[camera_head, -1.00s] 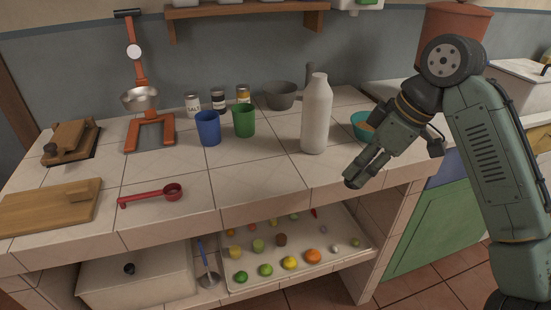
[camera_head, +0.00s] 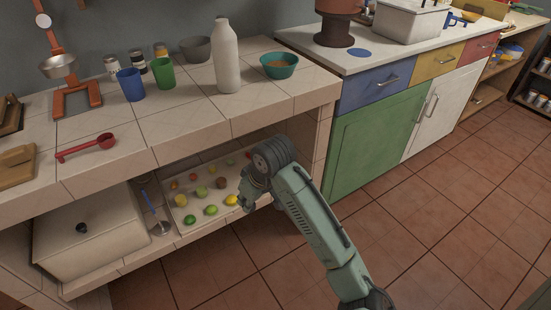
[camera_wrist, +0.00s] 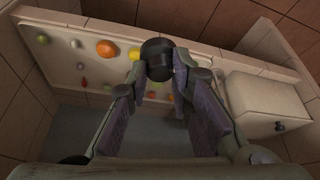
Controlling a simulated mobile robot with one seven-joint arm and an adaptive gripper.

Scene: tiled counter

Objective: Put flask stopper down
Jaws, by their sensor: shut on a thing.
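The flask stopper (camera_wrist: 157,56) is a dark, rounded piece with a band. It sits between the fingertips of my gripper (camera_wrist: 158,80) in the wrist view. The fingers are shut on it. In the head view my gripper (camera_head: 247,196) is low, by the front of the shelf under the tiled counter. I cannot make out the stopper there. In the wrist view the stopper appears in front of the tray rim, and I cannot tell how far above the surface it is.
A pale tray (camera_head: 187,228) with several fruits and vegetables lies on the lower shelf. A white lidded box (camera_head: 85,258) and a blue-handled ladle (camera_head: 150,203) are left of it. On the counter stand a white bottle (camera_head: 227,65), a teal bowl (camera_head: 279,72) and blue and green cups.

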